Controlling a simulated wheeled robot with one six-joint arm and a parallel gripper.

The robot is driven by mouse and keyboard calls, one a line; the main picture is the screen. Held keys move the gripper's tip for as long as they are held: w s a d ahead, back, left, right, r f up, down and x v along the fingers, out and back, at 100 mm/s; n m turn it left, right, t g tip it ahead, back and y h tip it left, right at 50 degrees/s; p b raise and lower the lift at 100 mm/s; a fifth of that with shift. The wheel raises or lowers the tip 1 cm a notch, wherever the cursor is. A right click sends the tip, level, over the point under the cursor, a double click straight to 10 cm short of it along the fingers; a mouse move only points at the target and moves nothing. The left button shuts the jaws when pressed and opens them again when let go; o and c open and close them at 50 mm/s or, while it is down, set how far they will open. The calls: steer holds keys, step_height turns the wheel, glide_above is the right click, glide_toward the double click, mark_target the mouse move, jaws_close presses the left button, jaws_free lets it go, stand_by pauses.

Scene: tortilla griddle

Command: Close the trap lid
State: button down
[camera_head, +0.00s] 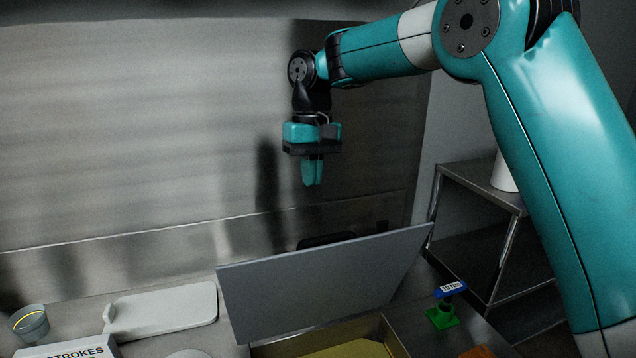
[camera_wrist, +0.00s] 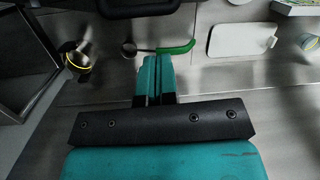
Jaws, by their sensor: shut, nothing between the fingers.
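The trap lid (camera_head: 320,285) is a flat grey panel standing raised and tilted over an open trap (camera_head: 385,335) with a yellowish inside. A black handle (camera_head: 328,239) shows just behind its upper edge in the head view; a dark handle (camera_wrist: 140,9) also shows at the top of the wrist view. My gripper (camera_head: 313,182) points down, shut and empty, above and behind the lid, apart from it. Its teal fingers (camera_wrist: 154,62) are together in the wrist view. The trap's inside is partly cut off by the frame.
A white board (camera_head: 165,307) and a cup (camera_head: 29,322) lie left of the lid. A green stand with a blue tag (camera_head: 452,290) is at its right. A metal shelf (camera_head: 480,190) stands further right. A green-handled tool (camera_wrist: 178,48) lies near my fingers in the wrist view.

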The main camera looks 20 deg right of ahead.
steer(key=w+d+r+m+p, duration=0.1)
steer(key=w+r+p, duration=0.1)
steer(key=w, duration=0.2)
steer(key=s+f, duration=0.4)
steer(key=f, duration=0.8)
steer(key=shift+s+d+h, duration=0.2)
steer(key=shift+s+h, duration=0.05)
steer(key=shift+h, duration=0.15)
steer(key=shift+f, duration=0.15)
